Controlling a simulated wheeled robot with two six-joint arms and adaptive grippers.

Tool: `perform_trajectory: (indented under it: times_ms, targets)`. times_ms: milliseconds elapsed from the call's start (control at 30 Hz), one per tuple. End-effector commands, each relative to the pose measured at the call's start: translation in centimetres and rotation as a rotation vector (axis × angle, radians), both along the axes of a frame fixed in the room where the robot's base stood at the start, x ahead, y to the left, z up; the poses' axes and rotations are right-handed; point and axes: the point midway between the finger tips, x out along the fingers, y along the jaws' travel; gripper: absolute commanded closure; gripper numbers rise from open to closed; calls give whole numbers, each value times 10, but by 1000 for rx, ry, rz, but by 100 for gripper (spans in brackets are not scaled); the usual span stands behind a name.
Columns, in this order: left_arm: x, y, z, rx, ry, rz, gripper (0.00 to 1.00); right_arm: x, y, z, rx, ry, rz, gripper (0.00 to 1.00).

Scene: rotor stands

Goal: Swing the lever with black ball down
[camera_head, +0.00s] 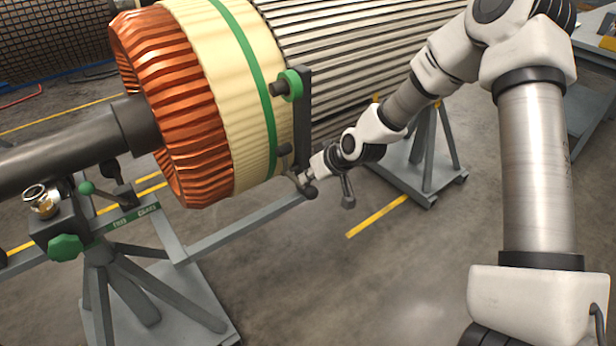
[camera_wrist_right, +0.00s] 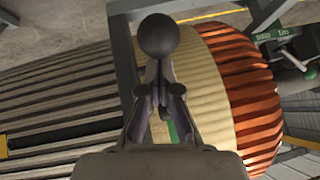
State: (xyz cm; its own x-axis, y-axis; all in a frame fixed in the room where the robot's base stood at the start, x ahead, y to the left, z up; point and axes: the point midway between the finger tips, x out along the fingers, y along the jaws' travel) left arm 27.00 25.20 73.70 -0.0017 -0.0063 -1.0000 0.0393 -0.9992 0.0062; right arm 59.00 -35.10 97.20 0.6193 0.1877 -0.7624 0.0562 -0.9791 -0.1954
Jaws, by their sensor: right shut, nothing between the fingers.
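The shut fingers (camera_wrist_right: 158,85) also show in the right wrist view. The lever's rod is mostly hidden by the ball and fingers. My left gripper is not in view.
The large rotor (camera_head: 225,90) with copper windings lies beside my right gripper. Its grey stand (camera_head: 165,235) has a green knob (camera_head: 65,247) and a small green ball (camera_head: 86,188). A green knob (camera_head: 290,85) sits on the upright arm. Floor at the lower middle is clear.

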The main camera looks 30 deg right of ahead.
Motion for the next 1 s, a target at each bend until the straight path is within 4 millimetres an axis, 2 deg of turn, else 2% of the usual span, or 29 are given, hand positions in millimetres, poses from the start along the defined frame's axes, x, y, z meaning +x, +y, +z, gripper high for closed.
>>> perform_trajectory:
  times_ms: [33, 333, 867, 1000]
  targets:
    - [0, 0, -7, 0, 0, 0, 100, -1, 0, -7, 4, -26, 0, 100]
    - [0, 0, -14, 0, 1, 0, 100, 0, 0, -13, 1, -26, 1, 100]
    - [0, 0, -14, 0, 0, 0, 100, -2, 1, -16, 3, -18, 2, 100]
    - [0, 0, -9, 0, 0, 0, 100, -2, 1, -10, 4, -16, 3, 100]
